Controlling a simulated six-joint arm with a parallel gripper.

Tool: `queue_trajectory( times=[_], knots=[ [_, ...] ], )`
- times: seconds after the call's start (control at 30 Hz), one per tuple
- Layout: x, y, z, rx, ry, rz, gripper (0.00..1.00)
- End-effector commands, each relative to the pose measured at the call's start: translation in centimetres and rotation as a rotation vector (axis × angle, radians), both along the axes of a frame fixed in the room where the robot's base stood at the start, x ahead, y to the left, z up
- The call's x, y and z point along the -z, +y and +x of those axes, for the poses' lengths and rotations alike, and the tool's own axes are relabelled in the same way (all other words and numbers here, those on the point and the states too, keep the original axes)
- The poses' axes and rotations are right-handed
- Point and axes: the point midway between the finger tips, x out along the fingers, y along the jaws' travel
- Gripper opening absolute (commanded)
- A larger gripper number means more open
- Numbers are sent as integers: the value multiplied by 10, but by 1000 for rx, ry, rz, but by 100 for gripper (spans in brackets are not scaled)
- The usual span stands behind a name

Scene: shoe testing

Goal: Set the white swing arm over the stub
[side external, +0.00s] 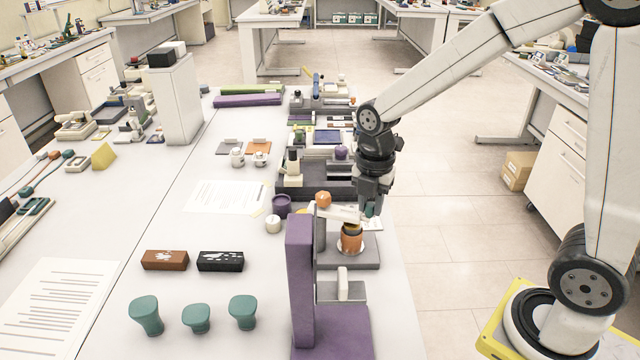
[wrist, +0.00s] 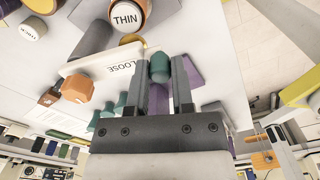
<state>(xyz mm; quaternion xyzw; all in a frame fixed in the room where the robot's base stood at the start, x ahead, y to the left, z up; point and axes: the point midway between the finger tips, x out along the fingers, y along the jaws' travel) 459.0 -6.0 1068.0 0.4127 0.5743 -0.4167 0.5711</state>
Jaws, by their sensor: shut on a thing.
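The white swing arm (side external: 340,212) reaches right from an orange knob (side external: 322,199) above a grey post. In the wrist view the arm (wrist: 103,66) carries the word LOOSE, with the orange knob (wrist: 78,88) at its left end. My gripper (side external: 371,207) is shut on the teal knob (wrist: 159,70) at the arm's free end. A copper-coloured cylinder (side external: 351,241), apparently the stub, stands on a grey base just below the arm in the side view. Its white top (wrist: 126,17), marked THIN, shows uncovered beside the arm in the wrist view.
A tall purple upright (side external: 300,280) stands at the front left of the fixture. A purple cup (side external: 281,206) and white jar (side external: 273,224) stand left of it. Dark trays (side external: 305,190) lie behind. Teal shoe-form pieces (side external: 196,318) stand at front left.

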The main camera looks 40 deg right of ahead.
Motion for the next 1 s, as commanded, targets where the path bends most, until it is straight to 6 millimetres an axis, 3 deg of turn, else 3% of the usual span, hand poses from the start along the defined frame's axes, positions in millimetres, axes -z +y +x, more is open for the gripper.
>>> queue_trajectory(
  times=[0.47, 1.0],
  knots=[
    [-2, -24, 19, -283, -5, -2, 0],
    [-2, -28, 22, -326, -6, -3, 0]
  ],
)
